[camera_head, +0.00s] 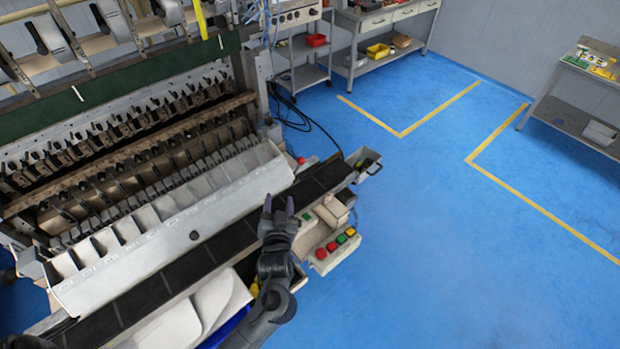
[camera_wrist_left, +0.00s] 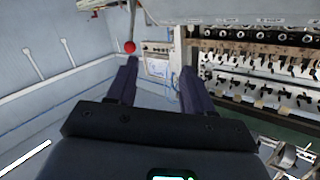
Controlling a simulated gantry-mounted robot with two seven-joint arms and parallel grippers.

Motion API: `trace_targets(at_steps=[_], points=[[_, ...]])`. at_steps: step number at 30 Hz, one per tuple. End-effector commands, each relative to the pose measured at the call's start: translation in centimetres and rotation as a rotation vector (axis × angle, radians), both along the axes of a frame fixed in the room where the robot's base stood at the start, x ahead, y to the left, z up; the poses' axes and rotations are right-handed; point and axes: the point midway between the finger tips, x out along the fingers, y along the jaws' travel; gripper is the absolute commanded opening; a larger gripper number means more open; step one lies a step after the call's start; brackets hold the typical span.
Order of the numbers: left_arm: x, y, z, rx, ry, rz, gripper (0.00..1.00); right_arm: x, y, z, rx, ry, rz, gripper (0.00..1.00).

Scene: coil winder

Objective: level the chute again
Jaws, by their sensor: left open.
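The long light-grey chute (camera_head: 190,232), divided into several compartments, runs along the front of the coil winder. In the head view it slants from lower left to upper right; I cannot tell from this whether it is level. A red knob (camera_wrist_left: 129,47) shows beyond one finger there.
A dark segmented belt (camera_head: 215,245) runs along the chute's front. White curved pieces (camera_head: 215,300) lie below the belt. The blue floor (camera_head: 450,230) at right is clear.

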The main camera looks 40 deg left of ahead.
Motion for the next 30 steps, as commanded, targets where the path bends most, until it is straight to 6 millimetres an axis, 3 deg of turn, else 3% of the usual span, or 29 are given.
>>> trace_targets(at_steps=[1,5,9,19,30], points=[[1.4,0.0,-2.2,-0.003,-0.037,0.029,0.51,0.0,0.0,-3.4,0.001,-0.001,-0.001,0.43],[4.1,-0.5,-3.0,-0.03,-0.095,0.062,0.51,0.0,0.1,-6.6,0.004,-0.001,-0.003,0.43],[6.4,-1.3,-2.0,-0.053,-0.16,0.06,0.51,0.0,0.2,-8.9,0.007,-0.003,-0.004,0.43],[8.7,-0.9,0.0,-0.063,-0.221,0.055,0.51,0.1,0.2,-10.1,0.008,-0.005,-0.004,0.43],[13.0,2.8,0.1,-0.062,-0.22,0.055,0.51,0.0,0.0,-10.3,0.001,-0.006,0.001,0.43]])
